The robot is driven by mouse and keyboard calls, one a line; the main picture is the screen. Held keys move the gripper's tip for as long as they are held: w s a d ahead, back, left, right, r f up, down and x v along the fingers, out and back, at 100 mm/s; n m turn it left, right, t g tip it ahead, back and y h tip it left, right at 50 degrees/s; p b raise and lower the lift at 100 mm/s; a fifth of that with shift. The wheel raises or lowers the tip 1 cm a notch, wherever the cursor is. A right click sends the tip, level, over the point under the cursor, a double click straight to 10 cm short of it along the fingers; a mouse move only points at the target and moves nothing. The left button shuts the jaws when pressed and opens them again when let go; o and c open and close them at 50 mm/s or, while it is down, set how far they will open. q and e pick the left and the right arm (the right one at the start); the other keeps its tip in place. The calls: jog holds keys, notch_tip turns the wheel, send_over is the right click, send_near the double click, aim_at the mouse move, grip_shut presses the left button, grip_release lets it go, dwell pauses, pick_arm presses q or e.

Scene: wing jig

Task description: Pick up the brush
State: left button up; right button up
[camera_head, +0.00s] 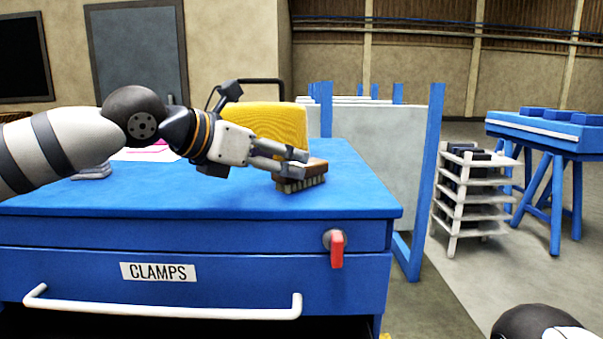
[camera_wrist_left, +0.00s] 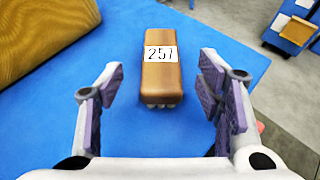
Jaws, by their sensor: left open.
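The brush (camera_head: 303,177) has a brown wooden back and a row of pale bristle tufts underneath. It lies on the blue cabinet top near its right end. In the left wrist view the brush (camera_wrist_left: 161,85) bears a white label reading 257. My left gripper (camera_head: 300,163) is at the brush in the head view, its fingers partly in front of it. In the left wrist view the left gripper (camera_wrist_left: 165,100) is open, with a purple-padded finger on each side of the brush and gaps between. My right gripper is not in view.
A yellow block-like object (camera_head: 270,125) stands behind the brush on the blue cabinet (camera_head: 150,205). A grey stack (camera_head: 93,172) lies at the left of the top. A red-handled item (camera_head: 337,250) is on the cabinet front. A white shelf rack (camera_head: 472,200) stands to the right.

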aim_at(301, 164)
pick_arm(q)
jog(key=x, duration=0.6)
jog(key=shift+d+r, duration=0.15)
jog(key=c, duration=1.3)
jog(key=shift+r, duration=0.1)
